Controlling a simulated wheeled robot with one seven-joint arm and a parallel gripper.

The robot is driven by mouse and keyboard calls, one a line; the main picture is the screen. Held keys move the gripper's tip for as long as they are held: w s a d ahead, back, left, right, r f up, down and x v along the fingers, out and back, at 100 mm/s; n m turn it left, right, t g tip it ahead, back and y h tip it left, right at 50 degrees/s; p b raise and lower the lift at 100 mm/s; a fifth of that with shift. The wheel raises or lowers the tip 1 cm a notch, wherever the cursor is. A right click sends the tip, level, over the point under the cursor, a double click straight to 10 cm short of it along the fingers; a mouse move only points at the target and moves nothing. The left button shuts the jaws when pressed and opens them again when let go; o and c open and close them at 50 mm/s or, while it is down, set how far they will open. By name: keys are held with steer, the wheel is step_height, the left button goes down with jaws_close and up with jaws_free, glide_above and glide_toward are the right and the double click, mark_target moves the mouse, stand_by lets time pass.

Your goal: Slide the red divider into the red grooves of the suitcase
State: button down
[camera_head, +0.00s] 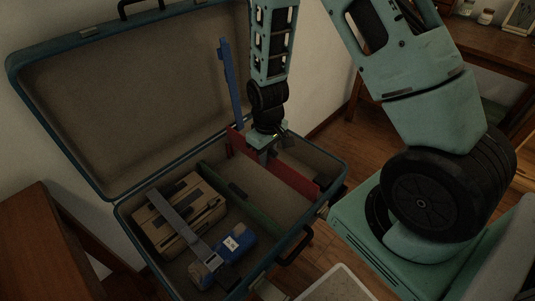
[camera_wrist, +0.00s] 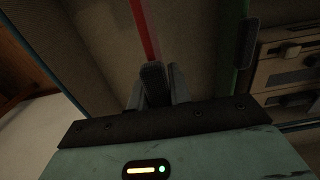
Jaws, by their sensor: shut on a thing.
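The open suitcase (camera_head: 140,90) stands with its lid leaning back at the upper left. The red divider (camera_head: 295,180) is a long thin panel in the right part of the suitcase base. My gripper (camera_head: 267,152) is shut on its top edge near the middle, from above. In the wrist view the red divider (camera_wrist: 144,30) runs up from between the fingertips of my gripper (camera_wrist: 160,75). The red grooves cannot be made out, and the divider's lower edge is hidden, so I cannot tell whether it sits in them.
A green divider (camera_head: 240,205) crosses the base. A tan case (camera_head: 180,220) and a blue object with a white label (camera_head: 236,242) lie left of it. A blue strip (camera_head: 230,85) stands upright by the lid. A wooden desk (camera_head: 495,40) stands at the upper right.

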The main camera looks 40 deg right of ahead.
steer(key=shift+f+b, duration=2.3)
steer(key=shift+f, duration=1.35)
steer(key=c, duration=1.2)
jaws_free()
steer(key=shift+r, duration=0.1)
step_height(320, 180, up, 17)
steer(key=p, duration=0.4)
steer(key=shift+r, duration=0.15)
steer(key=shift+a, duration=0.1)
steer(key=s+a+r+n, duration=0.1)
steer(key=s+a+r, duration=0.2)
steer(key=a, duration=0.3)
steer(key=s+a+r+n, duration=0.1)
steer(key=s+a+r, duration=0.25)
steer(key=a, duration=0.25)
steer(key=s+a+r+n, duration=0.2)
steer(key=s+a+r, duration=0.1)
steer(key=s, duration=0.4)
steer(key=s+a+r+n, duration=0.2)
steer(key=s+a, duration=0.1)
steer(key=s, duration=0.4)
step_height(320, 180, up, 16)
steer(key=p, duration=1.6)
steer(key=shift+w+f+m+y, duration=0.25)
steer(key=shift+w+m+y, duration=0.05)
steer(key=shift+w, duration=0.1)
